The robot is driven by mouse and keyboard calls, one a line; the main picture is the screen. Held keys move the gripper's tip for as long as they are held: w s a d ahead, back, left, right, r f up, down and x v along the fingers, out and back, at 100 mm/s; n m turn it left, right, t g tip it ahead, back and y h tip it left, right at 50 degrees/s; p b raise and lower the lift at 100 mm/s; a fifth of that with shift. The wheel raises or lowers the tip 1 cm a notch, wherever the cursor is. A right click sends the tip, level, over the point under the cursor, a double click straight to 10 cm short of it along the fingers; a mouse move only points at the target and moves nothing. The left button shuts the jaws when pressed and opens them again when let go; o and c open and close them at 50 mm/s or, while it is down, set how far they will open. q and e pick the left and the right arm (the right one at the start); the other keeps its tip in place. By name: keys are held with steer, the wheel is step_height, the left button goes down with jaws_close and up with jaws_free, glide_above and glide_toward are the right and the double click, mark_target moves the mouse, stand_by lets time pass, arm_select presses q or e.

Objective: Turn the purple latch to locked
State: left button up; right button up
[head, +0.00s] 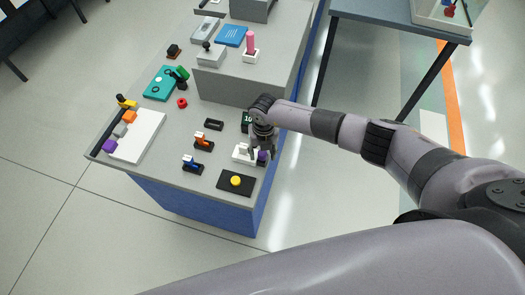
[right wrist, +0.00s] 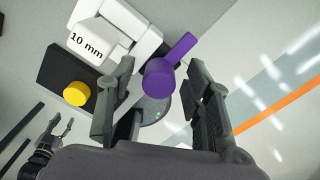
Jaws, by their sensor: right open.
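The purple latch (right wrist: 165,77) shows in the right wrist view as a round knob with a short lever pointing up and right. In the head view the latch (head: 262,157) is a small purple spot below my right gripper (head: 262,146), partly hidden by it. My right gripper (right wrist: 163,105) is open, with one finger on each side of the knob in the picture. I see gaps beside the knob, and I cannot tell whether the fingers reach its height. At the lower left of the right wrist view, my left gripper (right wrist: 61,124) shows small, its fingers apart.
A white block marked "10 mm" (right wrist: 88,44) stands close beside the latch. A yellow button (right wrist: 77,94) sits on a black plate (head: 226,188) nearby. Orange (head: 204,142) and blue (head: 191,164) switches stand to the left. The bench's right edge is close to the latch.

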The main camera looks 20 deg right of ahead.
steer(key=shift+c, duration=0.3)
jaws_close()
stand_by(0.4)
steer(key=shift+w+f+n+b, duration=0.1)
steer(key=shift+w+n+b, duration=0.05)
steer(key=shift+n+b, duration=1.05)
steer(key=n+b, duration=1.2)
steer(key=b, duration=0.1)
steer(key=shift+a, duration=0.1)
steer(key=n+b, duration=0.2)
steer(key=shift+n, duration=0.4)
steer(key=shift+n+b, duration=0.4)
steer(key=shift+b, duration=0.2)
steer(key=shift+a+r, duration=0.15)
steer(key=shift+r, duration=0.05)
